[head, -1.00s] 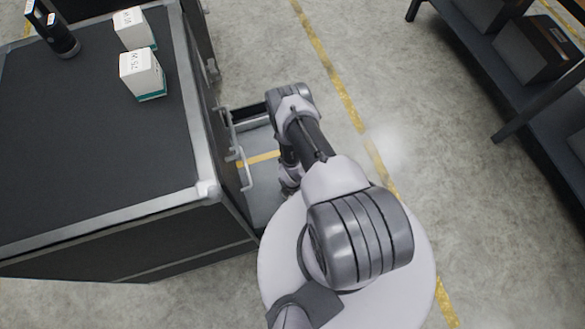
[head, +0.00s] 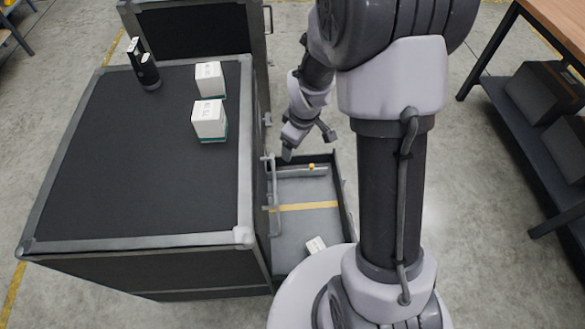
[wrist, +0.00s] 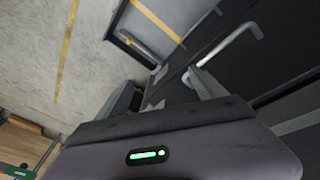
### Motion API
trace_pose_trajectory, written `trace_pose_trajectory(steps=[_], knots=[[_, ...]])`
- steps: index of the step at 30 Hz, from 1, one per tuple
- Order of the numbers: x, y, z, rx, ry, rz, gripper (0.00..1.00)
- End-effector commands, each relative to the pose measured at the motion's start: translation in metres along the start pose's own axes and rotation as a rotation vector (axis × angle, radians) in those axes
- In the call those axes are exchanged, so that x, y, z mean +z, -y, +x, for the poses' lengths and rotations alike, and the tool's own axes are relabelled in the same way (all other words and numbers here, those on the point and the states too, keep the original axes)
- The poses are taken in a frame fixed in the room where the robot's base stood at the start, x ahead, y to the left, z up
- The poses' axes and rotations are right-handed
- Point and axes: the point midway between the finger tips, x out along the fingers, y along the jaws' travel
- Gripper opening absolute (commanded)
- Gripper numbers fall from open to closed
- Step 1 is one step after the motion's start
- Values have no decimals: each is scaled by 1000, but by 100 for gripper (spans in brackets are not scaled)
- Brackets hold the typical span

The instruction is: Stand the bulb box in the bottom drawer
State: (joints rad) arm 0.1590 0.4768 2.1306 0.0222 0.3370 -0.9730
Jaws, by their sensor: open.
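The bottom drawer (head: 290,232) is pulled out at the cart's right side, with yellow tape across its floor. A small white box (head: 316,246) sits in its near part; whether it stands or lies is unclear. Two white boxes with teal bases, a nearer one (head: 209,119) and a farther one (head: 209,79), stand upright on the cart top. I cannot tell which is the bulb box; the lettering is unreadable now. My gripper (head: 308,144) is open and empty, above the drawer's far end. Its spread fingers also show in the wrist view (wrist: 162,90), against the drawer and cart.
The dark cart (head: 130,190) has a metal-edged top with a black device (head: 145,66) at its far left. A bar handle (head: 273,195) rises beside the drawer. Another dark case (head: 195,32) stands behind. A bench (head: 545,150) is at right. Floor between is clear.

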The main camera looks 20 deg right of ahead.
Motion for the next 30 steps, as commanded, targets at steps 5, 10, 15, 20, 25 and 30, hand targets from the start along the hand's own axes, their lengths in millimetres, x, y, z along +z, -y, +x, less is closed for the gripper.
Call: trace_pose_trajectory(steps=[5,10,15,20,25,30], knots=[[-1,62,-176,0,-159,487,80],[38,135,-256,-88,-267,858,80],[60,166,-274,-146,-301,1012,80],[62,168,-275,-151,-301,1028,80],[61,168,-275,-150,-303,1026,80],[61,168,-276,-150,-303,1025,80]])
